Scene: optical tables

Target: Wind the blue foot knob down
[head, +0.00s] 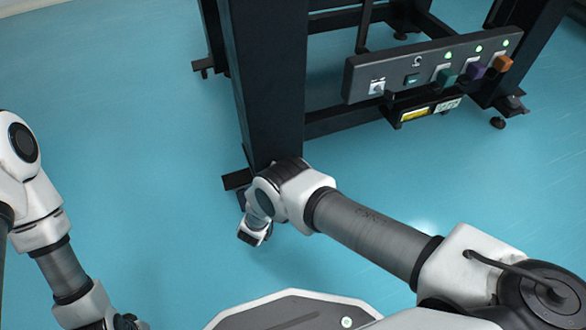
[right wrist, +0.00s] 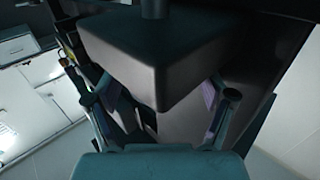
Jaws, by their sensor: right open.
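In the head view, my right gripper (head: 252,232) is low at the foot of the near black table leg (head: 265,90). Its fingers cannot be made out there. A small dark bluish piece (head: 241,197), which looks like part of the foot knob, shows beside my wrist; the rest is hidden. In the right wrist view, my right gripper (right wrist: 160,100) is open, with one finger on each side of a large angular dark block (right wrist: 150,60) under a short stem. The block's colour does not read clearly as blue, and contact cannot be told. My left arm is at lower left; its gripper is out of frame.
A grey control panel (head: 365,78) with green, purple and orange knobs is mounted on the table frame at upper right. A dark box with a yellow label (head: 414,114) hangs below it. The blue floor (head: 130,100) is clear at left.

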